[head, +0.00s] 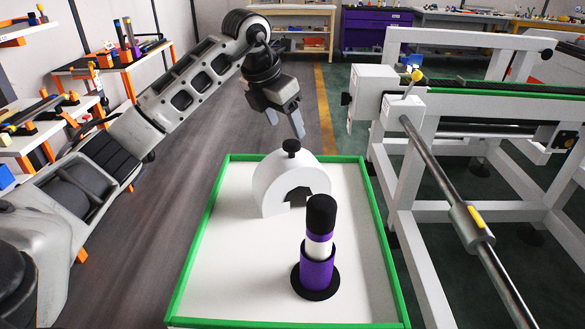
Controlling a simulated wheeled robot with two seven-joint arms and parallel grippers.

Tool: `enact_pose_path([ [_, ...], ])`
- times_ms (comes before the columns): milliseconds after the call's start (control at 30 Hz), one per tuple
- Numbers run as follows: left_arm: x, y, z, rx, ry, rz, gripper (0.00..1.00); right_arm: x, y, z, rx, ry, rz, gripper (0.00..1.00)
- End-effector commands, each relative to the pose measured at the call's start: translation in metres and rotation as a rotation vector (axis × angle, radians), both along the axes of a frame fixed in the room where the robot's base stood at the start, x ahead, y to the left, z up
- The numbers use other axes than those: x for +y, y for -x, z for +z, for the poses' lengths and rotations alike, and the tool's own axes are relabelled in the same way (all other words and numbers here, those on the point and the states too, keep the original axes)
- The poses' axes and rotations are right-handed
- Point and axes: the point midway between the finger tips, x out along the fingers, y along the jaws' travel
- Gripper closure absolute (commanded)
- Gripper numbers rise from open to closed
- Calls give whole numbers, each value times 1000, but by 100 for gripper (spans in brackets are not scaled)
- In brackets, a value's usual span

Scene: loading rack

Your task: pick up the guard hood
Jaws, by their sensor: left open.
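The guard hood (269,182) looks like a white arch with a black knob (291,146) on top. It stands upright on a white table (225,270) with a green rim. My left gripper (285,123) is above the hood, its fingers pointing down, close over the knob. The fingers are apart with nothing visible between them. I cannot tell whether a finger touches the knob.
The purple and black post (316,268) stands on a round black base in front of the hood. A white frame (405,190) with a steel bar (440,168) stands close on the right. The table's left part is clear. Shelves with small parts line the left wall.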

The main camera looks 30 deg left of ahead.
Motion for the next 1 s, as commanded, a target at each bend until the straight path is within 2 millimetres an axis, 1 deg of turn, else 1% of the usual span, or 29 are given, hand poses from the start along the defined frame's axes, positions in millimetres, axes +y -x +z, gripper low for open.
enact_pose_path([
  [33,-1,-3,-7,2,1,-1,38,0,0,1,2,0,0,64],
  [100,-2,-6,-13,0,1,-2,38,0,1,0,4,2,0,64],
  [267,-2,-9,-22,1,-1,-1,38,-1,1,1,3,3,-1,64],
  [467,-2,-16,-49,5,2,-1,38,-1,-2,11,-6,4,-4,64],
  [600,-4,-23,-64,0,2,-1,38,-2,-4,10,-8,3,-9,64],
  [700,-4,-24,-68,-2,0,-1,38,-3,-3,7,-3,5,-11,64],
  [867,-4,-24,-68,-2,-1,-1,38,-3,-3,7,-2,6,-12,64],
  [900,-4,-24,-68,-2,-1,-1,40,-3,-3,7,-1,6,-12,64],
  [967,-4,-24,-68,-2,-1,-1,57,-3,-3,7,-1,6,-12,64],
  [1000,-4,-24,-68,-2,-1,-1,68,-3,-3,7,-1,6,-12,64],
])
